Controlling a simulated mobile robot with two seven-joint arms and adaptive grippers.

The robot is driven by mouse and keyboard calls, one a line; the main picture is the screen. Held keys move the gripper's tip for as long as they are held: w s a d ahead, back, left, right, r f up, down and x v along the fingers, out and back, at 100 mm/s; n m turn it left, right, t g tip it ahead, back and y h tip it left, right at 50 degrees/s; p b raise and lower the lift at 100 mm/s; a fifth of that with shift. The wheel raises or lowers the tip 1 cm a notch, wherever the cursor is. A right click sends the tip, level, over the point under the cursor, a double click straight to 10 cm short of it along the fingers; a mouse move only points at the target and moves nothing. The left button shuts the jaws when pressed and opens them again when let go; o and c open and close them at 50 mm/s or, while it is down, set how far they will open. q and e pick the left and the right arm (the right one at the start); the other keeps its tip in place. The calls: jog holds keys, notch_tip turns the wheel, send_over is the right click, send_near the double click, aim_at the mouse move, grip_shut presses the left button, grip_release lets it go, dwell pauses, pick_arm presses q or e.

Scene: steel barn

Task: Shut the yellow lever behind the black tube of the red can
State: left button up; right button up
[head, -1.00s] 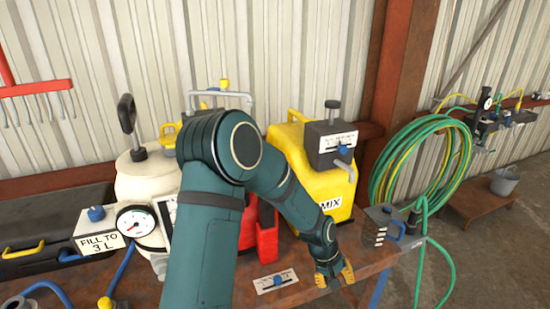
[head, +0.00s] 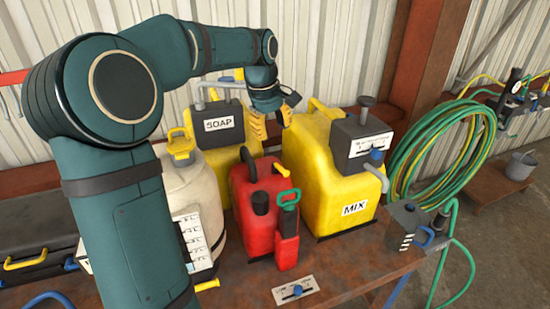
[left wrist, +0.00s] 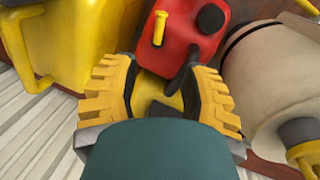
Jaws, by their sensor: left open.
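The red can (head: 255,212) stands on the bench, with a black handle, a black tube (head: 260,203) and a green-looped part (head: 289,197) on its front right. In the left wrist view the red can (left wrist: 180,50) has a thin yellow lever (left wrist: 158,28) standing out from it, left of the round black tube end (left wrist: 211,18). My right gripper is out of view.
The yellow MIX can (head: 318,170) stands to the right and the yellow SOAP can (head: 225,145) behind left. A cream tank (head: 192,190) is at left. A plate with a blue knob (head: 297,291) lies on the bench front; a green hose coil (head: 440,150) hangs at right.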

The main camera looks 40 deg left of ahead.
aim_at(281, 168)
pick_arm(q)
jog(key=w+f, duration=0.1)
jog(key=f, duration=0.8)
jog(key=w+f+b, duration=0.1)
jog(key=f, duration=0.3)
jog(key=shift+w+d+f, duration=0.15)
jog(key=shift+w+d, duration=0.15)
jog(key=shift+d, duration=0.05)
grip_shut()
